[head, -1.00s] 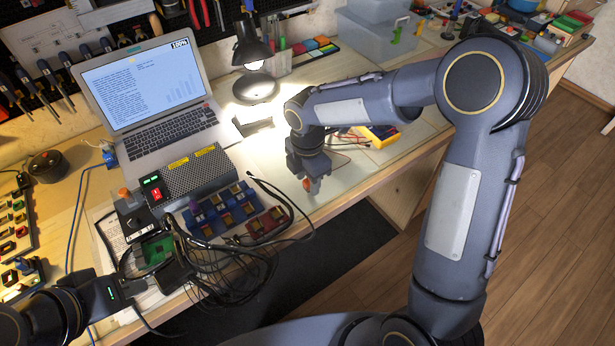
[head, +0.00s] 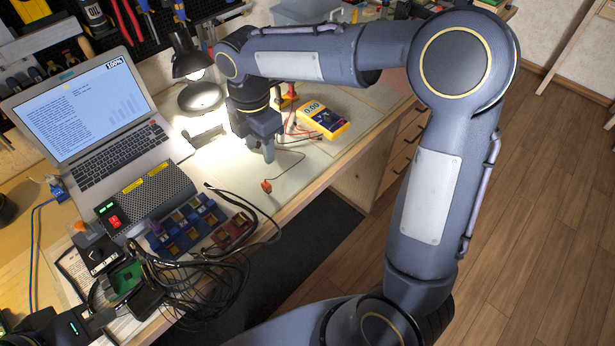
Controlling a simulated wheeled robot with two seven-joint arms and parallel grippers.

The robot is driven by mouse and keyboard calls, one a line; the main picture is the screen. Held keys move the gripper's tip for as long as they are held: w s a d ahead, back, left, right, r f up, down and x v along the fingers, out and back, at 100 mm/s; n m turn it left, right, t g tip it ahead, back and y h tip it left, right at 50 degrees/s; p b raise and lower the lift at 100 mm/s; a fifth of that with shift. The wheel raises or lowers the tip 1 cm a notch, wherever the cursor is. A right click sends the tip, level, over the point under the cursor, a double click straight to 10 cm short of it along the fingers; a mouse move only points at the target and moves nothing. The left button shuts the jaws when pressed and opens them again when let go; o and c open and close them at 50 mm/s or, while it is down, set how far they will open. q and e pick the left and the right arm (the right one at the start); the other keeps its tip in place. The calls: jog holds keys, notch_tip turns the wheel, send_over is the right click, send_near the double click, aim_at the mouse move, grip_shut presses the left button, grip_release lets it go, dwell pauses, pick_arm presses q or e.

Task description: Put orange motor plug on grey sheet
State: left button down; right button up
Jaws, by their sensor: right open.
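The small orange motor plug (head: 267,186) lies on the pale grey sheet (head: 308,166) near the front of the bench, with a thin wire running from it. My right gripper (head: 264,152) is open and empty, just behind and above the plug, apart from it. My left gripper (head: 128,296) is at the lower left, beside a small green circuit board (head: 127,277). Dark cables hide part of it, so its jaws cannot be read.
A yellow multimeter (head: 323,119) with red and black leads lies right of my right gripper. The bench's front edge is close to the plug.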

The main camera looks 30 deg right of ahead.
jog(key=s+d+r+m+t+y, duration=0.1)
jog(key=s+d+r+m, duration=0.1)
jog(key=s+d+m, duration=0.3)
jog(key=s+d+r+m+t+y, duration=0.1)
jog(key=s+d+r+m+t, duration=0.15)
jog(key=s+m, duration=0.5)
jog(key=s+f+m+t+y, duration=0.1)
jog(key=s+f+m+t, duration=0.1)
jog(key=s+m, duration=0.7)
jog(key=shift+s+f+m+y, duration=0.25)
jog(key=shift+f+m+y, duration=0.15)
jog(key=shift+f+m, duration=0.6)
jog(key=shift+r, duration=0.2)
